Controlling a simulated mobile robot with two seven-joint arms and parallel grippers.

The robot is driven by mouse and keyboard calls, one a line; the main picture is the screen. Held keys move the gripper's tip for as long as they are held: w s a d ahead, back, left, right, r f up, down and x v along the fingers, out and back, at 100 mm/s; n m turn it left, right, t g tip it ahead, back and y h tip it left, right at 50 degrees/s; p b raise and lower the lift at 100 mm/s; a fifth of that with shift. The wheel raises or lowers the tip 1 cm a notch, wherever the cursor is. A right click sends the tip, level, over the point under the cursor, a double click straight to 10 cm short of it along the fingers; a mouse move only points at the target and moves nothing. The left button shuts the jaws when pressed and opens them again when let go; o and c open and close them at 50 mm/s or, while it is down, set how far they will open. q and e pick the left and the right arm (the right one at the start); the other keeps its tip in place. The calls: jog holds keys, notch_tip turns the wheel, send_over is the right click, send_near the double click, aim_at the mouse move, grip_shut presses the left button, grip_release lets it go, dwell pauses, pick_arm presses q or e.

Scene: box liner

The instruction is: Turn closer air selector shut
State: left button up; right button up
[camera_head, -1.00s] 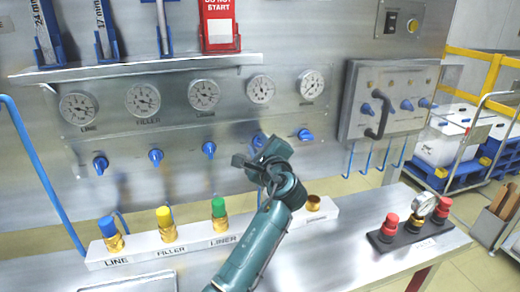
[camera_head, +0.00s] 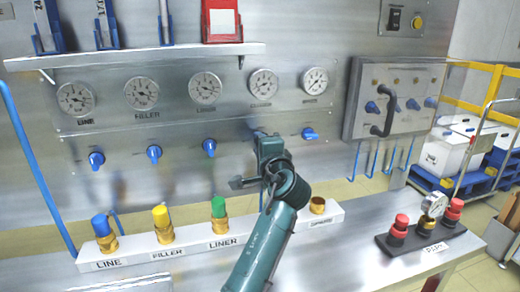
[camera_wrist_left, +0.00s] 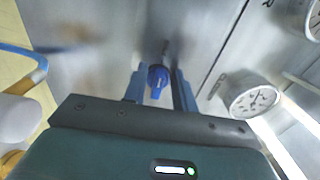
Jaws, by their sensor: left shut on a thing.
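My left gripper (camera_head: 262,138) is at the panel, over the fourth place in the row of blue selectors, between the third selector (camera_head: 209,147) and the fifth (camera_head: 309,133). In the left wrist view a blue selector knob (camera_wrist_left: 157,80) sits between the two fingers (camera_wrist_left: 158,90), which are shut on it. In the head view my gripper mostly hides this knob. The label under the fourth gauge (camera_head: 264,83) is too blurred to read. My right gripper is not in view.
Gauges line the panel above the selectors. Below, a white rail (camera_head: 190,243) holds capped brass fittings; my arm hides part of it. A box with a black handle (camera_head: 388,108) stands out at right. A black block (camera_head: 428,241) with red-capped fittings sits on the bench.

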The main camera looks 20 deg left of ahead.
pick_arm(q)
jog(key=shift+r, duration=0.15)
dwell(0.3)
jog(key=o, duration=0.6)
